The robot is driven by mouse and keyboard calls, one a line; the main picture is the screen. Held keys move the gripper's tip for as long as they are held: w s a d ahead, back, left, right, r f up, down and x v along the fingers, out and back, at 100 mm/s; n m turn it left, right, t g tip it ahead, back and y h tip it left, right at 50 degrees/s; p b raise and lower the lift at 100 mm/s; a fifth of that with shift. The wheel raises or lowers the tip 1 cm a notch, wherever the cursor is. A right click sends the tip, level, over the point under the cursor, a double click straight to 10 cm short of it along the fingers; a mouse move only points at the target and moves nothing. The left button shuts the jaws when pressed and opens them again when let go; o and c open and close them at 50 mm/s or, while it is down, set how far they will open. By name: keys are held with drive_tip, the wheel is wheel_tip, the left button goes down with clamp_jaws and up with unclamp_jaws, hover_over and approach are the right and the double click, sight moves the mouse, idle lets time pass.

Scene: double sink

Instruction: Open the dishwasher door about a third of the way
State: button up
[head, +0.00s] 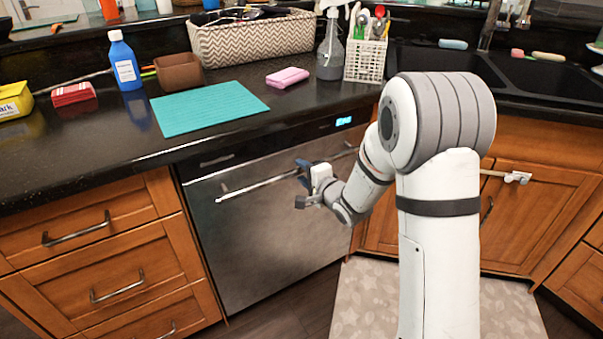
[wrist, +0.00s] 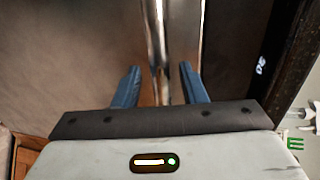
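The dishwasher door (head: 262,245) is a brushed steel panel under the counter, upright and shut in the head view. Its long bar handle (head: 250,187) runs across the upper part; in the wrist view the handle (wrist: 157,45) runs up and down the picture. My gripper (head: 303,183) is at the right half of the handle. In the wrist view my gripper (wrist: 160,87) has its two blue fingers spread, one on each side of the bar, with gaps showing. The fingers do not press on the bar. How deep the bar sits between them is hard to tell.
Wooden drawers (head: 95,250) stand left of the dishwasher, and cabinet doors (head: 540,215) stand right. A patterned mat (head: 500,305) lies on the floor at right. The floor before the door (head: 290,318) looks clear. A teal mat (head: 208,105) lies on the black counter above.

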drive_tip(key=shift+x, duration=1)
drive_tip(key=shift+c, duration=0.2)
clamp_jaws()
